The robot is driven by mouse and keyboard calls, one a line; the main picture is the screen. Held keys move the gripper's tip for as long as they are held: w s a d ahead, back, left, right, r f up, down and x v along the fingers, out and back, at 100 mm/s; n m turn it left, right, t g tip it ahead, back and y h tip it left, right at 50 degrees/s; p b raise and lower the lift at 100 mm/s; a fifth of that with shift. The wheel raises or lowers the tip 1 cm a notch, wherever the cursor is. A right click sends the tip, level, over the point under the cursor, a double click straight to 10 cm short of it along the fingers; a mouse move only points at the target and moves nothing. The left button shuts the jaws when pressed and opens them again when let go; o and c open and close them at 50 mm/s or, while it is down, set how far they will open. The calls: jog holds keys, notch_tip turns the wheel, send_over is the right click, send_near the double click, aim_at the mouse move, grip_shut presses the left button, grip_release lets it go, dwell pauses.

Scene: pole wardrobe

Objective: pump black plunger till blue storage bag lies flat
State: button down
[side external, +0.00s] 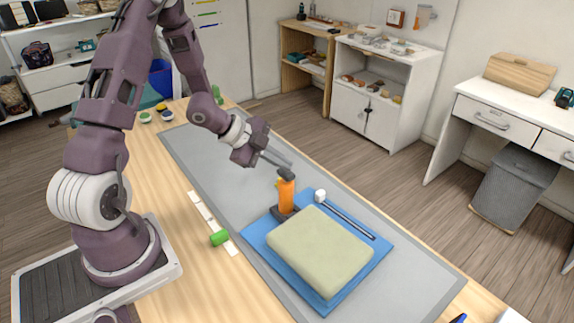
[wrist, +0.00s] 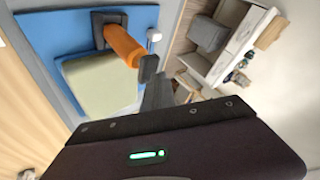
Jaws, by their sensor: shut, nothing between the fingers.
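The blue storage bag (side external: 257,233) lies on the grey mat with a thick pale beige block (side external: 320,250) standing up in its middle; I cannot tell whether the block is in or on it. An orange pump (side external: 287,192) stands upright at the bag's far left edge on a black base. Its black plunger (side external: 286,173) tops the orange body, and in the wrist view the plunger (wrist: 149,68) sits at the near end of the pump. My gripper (side external: 286,164) is shut and empty, its fingertips just above and beside the plunger; contact is not clear.
A dark rod with a white knob (side external: 320,196) lies along the bag's far side. The grey mat (side external: 205,155) is mostly clear to the left of the pump.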

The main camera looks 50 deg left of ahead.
jog(key=shift+f, duration=0.2)
jog(key=shift+r, duration=2.05)
jog(key=shift+r, duration=3)
dwell(0.7)
send_over(282, 172)
notch_tip(282, 172, down, 6)
jog(key=shift+f, duration=0.1)
dwell(0.6)
dwell(1.0)
